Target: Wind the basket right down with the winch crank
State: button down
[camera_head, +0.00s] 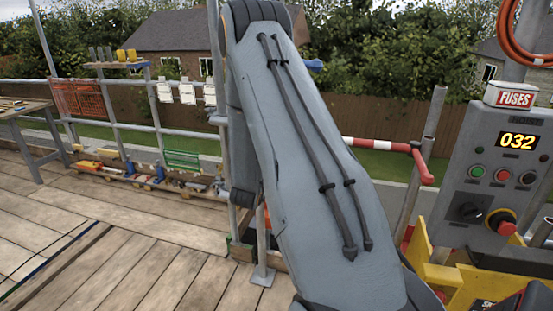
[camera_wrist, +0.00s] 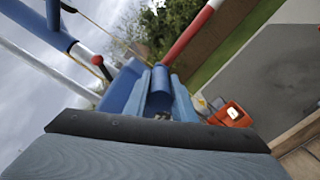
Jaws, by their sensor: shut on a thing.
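In the wrist view my gripper (camera_wrist: 157,100) is shut on a blue cylinder that looks like the winch crank's handle (camera_wrist: 160,82), between its light blue fingers. A blue tube (camera_wrist: 35,18), probably part of the winch, runs across the upper left, with a red-knobbed lever (camera_wrist: 97,60) beside it. An orange container (camera_wrist: 231,115), which looks like the basket, shows beyond and below the gripper at the right, with something pale in it. In the head view my arm hides the gripper and crank; only a small blue piece (camera_head: 313,64) shows beside it.
A red and white rail (camera_head: 375,144) runs right of my arm. A control box (camera_head: 497,165) reading 032 stands at the far right above a yellow frame (camera_head: 445,278). A low rack of tools (camera_head: 140,178) stands along the left guardrail. The plank deck (camera_head: 130,250) is mostly clear.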

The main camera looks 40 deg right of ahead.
jog(key=shift+w+a+r, duration=0.2)
jog(key=shift+w+r, duration=0.05)
jog(key=shift+w, duration=0.05)
jog(key=c, duration=1.8)
grip_release()
jog(key=o, duration=0.3)
jog(key=shift+w+f, duration=0.1)
jog(key=shift+w, duration=0.05)
jog(key=shift+s+d, duration=0.2)
jog(key=shift+b+v, duration=1.3)
jog(key=shift+v, duration=2.55)
